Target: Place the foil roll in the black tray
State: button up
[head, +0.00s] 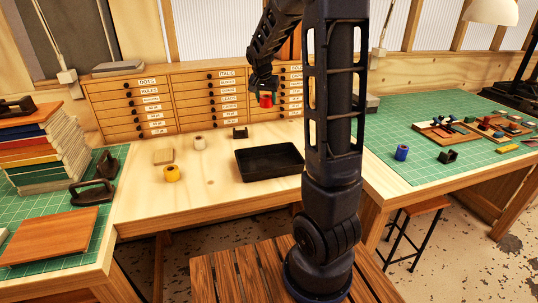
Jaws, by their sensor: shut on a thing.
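My gripper (262,91) hangs above the wooden table, shut on a red foil roll (266,101). It holds the roll in the air, in front of the drawer cabinet. The black tray (268,175) is shallow and lies below the gripper on the table. It looks empty, and its right end is partly hidden by my arm. The fingertips are small and dark in this view, so their exact contact with the roll is hard to see.
A yellow roll (172,173), a pale roll (199,142), a tan block (163,156) and a small black holder (240,132) stand left of or behind the tray. A blue roll (401,153) stands on the right green mat (390,171). The drawer cabinet (190,103) closes off the back.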

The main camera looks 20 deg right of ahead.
jog(key=s+a+m+g+h, duration=0.2)
jog(key=s+a+m, duration=0.1)
jog(key=s+m, duration=0.55)
jog(key=m+g, duration=0.3)
jog(key=m, duration=0.3)
send_over(273, 166)
jog(key=a, duration=0.2)
jog(key=f, duration=1.9)
jog(key=shift+w+d, duration=0.25)
jog(key=shift+w, duration=0.1)
jog(key=shift+f, duration=0.15)
jog(key=o, duration=1)
